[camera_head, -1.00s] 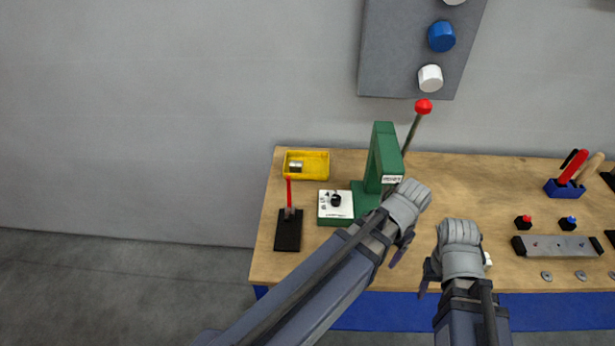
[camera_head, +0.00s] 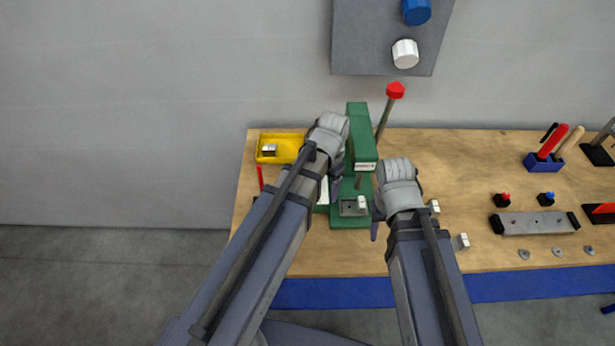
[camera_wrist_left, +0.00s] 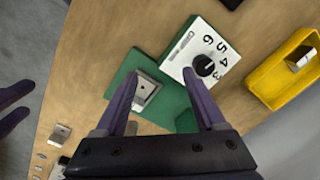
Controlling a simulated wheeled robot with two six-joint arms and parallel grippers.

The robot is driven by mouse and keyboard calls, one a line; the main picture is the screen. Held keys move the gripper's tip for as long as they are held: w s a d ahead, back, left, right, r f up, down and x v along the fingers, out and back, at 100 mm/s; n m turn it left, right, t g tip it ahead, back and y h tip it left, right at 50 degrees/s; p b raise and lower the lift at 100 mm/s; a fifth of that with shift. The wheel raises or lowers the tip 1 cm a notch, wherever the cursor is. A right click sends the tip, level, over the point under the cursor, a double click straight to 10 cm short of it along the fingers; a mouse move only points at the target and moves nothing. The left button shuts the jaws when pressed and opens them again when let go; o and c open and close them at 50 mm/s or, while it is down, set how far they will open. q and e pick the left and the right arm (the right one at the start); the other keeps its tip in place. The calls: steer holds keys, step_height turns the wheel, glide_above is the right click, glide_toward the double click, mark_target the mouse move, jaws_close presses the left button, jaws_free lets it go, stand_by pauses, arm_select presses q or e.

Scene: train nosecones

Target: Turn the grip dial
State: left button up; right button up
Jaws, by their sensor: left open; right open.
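The grip dial is a black knob (camera_wrist_left: 204,66) on a white numbered plate (camera_wrist_left: 190,45), beside the green press (camera_head: 361,135). In the head view my left arm covers the knob, and only a strip of the white plate shows. My left gripper (camera_head: 336,180) is open and empty above the press base. In the left wrist view its fingers (camera_wrist_left: 158,88) point toward the press base and the dial plate, with the knob just beyond the right fingertip and apart from it. My right gripper (camera_head: 397,211) is open, to the right of the press base.
A yellow bin (camera_head: 283,148) holding a metal piece stands at the back left. A red-handled lever (camera_head: 391,103) rises from the press. Small metal blocks (camera_head: 463,241) lie right of my right gripper. A blue tool holder (camera_head: 543,162) and a grey bar (camera_head: 535,223) are farther right.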

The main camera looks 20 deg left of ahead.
arm_select(q)
steer(key=shift+m, duration=0.6)
steer(key=w+a, duration=0.2)
steer(key=w+a+r+p, duration=0.1)
steer(key=w+a, duration=0.2)
steer(key=shift+w+a+r+p, duration=0.3)
steer(key=shift+a+r, duration=0.05)
steer(key=shift+r, duration=0.05)
step_height(320, 180, down, 8)
steer(key=b, duration=0.8)
arm_select(e)
steer(key=f, duration=0.4)
steer(key=w+f, duration=0.1)
steer(key=f, duration=0.1)
steer(key=shift+a+f, duration=0.1)
steer(key=shift+a, duration=0.25)
arm_select(q)
steer(key=shift+c, duration=0.2)
jaws_close()
